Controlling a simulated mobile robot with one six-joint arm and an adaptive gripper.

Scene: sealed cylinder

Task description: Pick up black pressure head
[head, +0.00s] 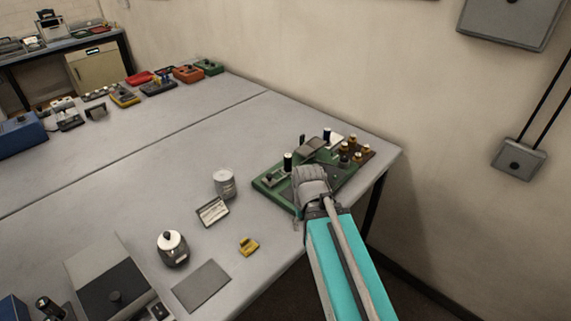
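My gripper (311,180) is over the front part of a green board (264,186) near the table's right end. The gripper's back faces the camera, so its fingertips and anything between them are hidden. A small upright black cylinder (288,163) stands on the board just left of and behind the gripper. Another small dark cylinder (327,134) stands farther back on the board. I cannot tell which of these, if either, is the black pressure head.
Several brass-topped parts stand in a brown holder (368,152) at the board's right. A grey canister (224,183), an open small case (212,211), a yellow piece (249,246) and a white-topped jar (172,249) lie to the left. The table's middle is clear.

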